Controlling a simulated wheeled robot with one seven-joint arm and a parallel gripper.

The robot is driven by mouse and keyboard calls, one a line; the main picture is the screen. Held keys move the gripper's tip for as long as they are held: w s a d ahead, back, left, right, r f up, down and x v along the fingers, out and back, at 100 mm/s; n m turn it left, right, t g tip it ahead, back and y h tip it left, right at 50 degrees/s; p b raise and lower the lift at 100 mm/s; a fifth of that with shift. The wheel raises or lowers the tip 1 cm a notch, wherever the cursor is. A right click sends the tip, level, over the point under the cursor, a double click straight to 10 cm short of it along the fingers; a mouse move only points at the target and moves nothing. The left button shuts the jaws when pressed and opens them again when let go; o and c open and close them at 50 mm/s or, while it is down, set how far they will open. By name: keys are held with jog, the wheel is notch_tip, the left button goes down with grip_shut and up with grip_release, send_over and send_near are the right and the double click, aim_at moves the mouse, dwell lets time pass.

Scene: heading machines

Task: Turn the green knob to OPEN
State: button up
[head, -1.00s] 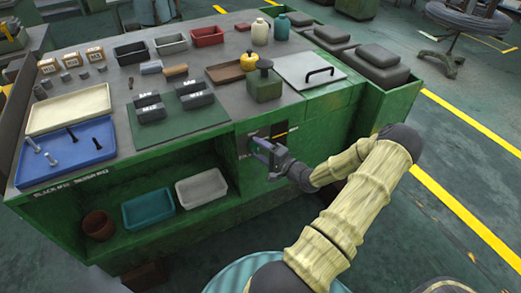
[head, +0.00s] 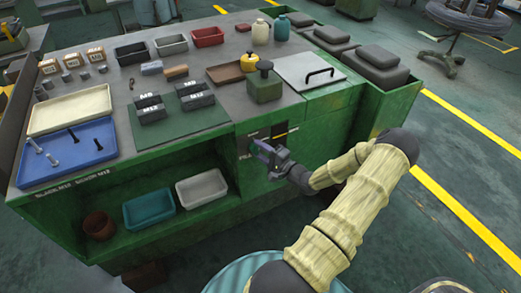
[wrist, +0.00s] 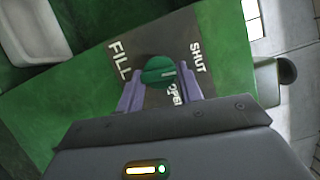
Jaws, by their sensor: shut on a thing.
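The green knob (wrist: 157,69) is round and sits on a dark plate (wrist: 123,46) lettered FILL, SHUT and OPEN. A pale line on the knob points right in the wrist view, between SHUT at upper right and OPEN at lower right. My gripper (wrist: 160,82) has one finger on each side of the knob and is shut on it. In the head view my gripper (head: 268,153) is at the plate on the bench's front face and hides the knob there. The OPEN lettering is partly covered by a finger.
The green bench (head: 215,217) has an open shelf with a teal bin (head: 149,208) and a white bin (head: 202,188) left of my gripper. Trays, bins and dark blocks stand on top. The floor to the right has yellow lines and is clear nearby.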

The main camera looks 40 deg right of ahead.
jog(key=shift+w+a+f+m+t+h+p, duration=0.15)
jog(key=shift+m+t+h+p, duration=0.4)
jog(key=shift+m+h+p, duration=1.9)
jog(key=shift+s+a+f+m+t+h+p, duration=0.15)
jog(key=shift+m+t+p, duration=0.45)
jog(key=shift+m, duration=3.75)
jog(key=shift+w+a+f+m+t+h+p, duration=0.15)
jog(key=shift+m+t+h+p, duration=0.4)
jog(key=shift+m+h+p, duration=1.9)
jog(key=shift+m+y+b, duration=0.95)
jog(key=shift+m+y, duration=0.1)
jog(key=o, duration=1)
jog(key=b+v, duration=0.2)
jog(key=v, duration=1.5)
jog(key=shift+s+f+b, duration=0.2)
jog(key=shift+b, duration=0.2)
